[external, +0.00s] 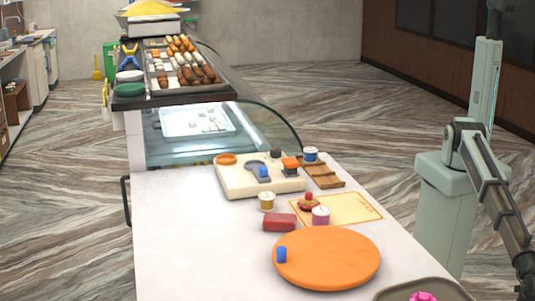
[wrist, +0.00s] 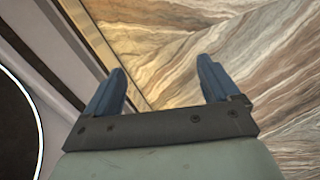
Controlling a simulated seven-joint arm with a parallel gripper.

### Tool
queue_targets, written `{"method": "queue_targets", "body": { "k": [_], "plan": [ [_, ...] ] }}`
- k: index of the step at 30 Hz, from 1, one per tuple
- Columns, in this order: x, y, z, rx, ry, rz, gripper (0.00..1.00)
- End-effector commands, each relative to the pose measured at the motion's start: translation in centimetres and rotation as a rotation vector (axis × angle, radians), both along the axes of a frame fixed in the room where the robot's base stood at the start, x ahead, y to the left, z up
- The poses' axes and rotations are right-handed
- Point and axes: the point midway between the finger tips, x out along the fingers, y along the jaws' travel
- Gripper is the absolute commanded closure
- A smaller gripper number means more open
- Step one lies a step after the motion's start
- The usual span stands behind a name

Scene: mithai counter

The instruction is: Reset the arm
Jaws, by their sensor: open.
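My gripper (wrist: 162,80) shows in the wrist view with its two blue fingers spread apart and nothing between them. Beyond the fingers lies the brown and grey streaked floor. In the external view my arm stands at the right edge, beside the counter, and bends downward; its gripper is not visible there. The white counter (external: 185,230) is to the left of my arm.
An orange round board (external: 330,262) carries a blue piece (external: 281,254). A grey tray (external: 450,290) stands at the front. A glass case (external: 255,130) lies behind.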

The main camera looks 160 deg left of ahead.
Motion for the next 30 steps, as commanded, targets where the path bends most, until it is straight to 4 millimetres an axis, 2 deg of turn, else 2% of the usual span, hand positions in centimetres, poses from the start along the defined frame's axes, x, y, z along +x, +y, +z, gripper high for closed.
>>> {"method": "queue_targets", "body": {
  "k": [1, 6, 15, 24, 30],
  "plan": [
    [-2.2, 1.8, -1.7, 0.008, 0.023, 0.011, 0.11],
    [-7.7, 6.3, -6.5, 0.03, 0.088, 0.04, 0.11],
    [-18.5, 13.1, -12.9, 0.058, 0.207, 0.091, 0.11],
    [-30.3, 18.3, -16.8, 0.076, 0.327, 0.139, 0.11],
    [-38.3, 20.9, -18.0, 0.082, 0.409, 0.172, 0.11]
  ]
}}
